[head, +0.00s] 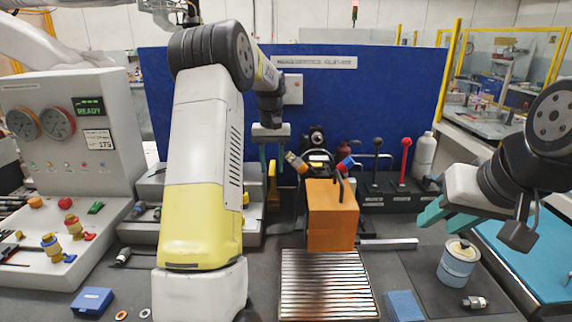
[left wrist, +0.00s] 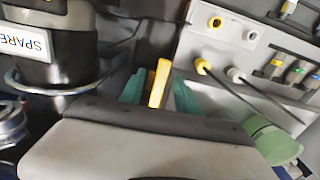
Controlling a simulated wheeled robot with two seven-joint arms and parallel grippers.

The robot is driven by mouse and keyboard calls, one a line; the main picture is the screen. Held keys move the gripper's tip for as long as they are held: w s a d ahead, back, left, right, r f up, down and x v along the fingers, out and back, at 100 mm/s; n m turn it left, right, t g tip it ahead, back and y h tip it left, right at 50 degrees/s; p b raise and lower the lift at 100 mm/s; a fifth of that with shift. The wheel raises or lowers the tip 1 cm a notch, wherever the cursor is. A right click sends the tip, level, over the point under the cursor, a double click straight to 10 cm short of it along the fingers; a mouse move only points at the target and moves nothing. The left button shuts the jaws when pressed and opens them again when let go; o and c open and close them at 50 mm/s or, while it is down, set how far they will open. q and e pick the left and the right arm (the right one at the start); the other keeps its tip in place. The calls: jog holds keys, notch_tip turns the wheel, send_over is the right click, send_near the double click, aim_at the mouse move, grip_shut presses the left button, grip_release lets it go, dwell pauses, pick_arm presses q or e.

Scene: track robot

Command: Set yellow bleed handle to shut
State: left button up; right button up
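The yellow handle (head: 272,186) stands roughly upright on the bench behind my left arm, left of the orange box. My left gripper (head: 271,160) points down just above it, its teal fingers apart. In the left wrist view the yellow handle (left wrist: 159,82) shows as a yellow bar between the open teal fingers (left wrist: 158,95), with gaps visible on both sides. The handle's base is hidden by the gripper body there. My right gripper (head: 447,215) hangs empty at the right with its fingers apart, above the blue-and-white canister.
An orange box (head: 332,215) stands close to the right of the handle, with a ribbed plate (head: 326,285) in front. Black and red levers (head: 405,160) stand farther right. A grey panel with gauges (head: 75,130) is at the left. In the left wrist view, a white socket panel (left wrist: 235,45) stands close by.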

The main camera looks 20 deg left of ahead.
aim_at(272, 170)
pick_arm(q)
notch_tip(272, 170, up, 8)
dwell(0.5)
jog(key=shift+f, duration=0.15)
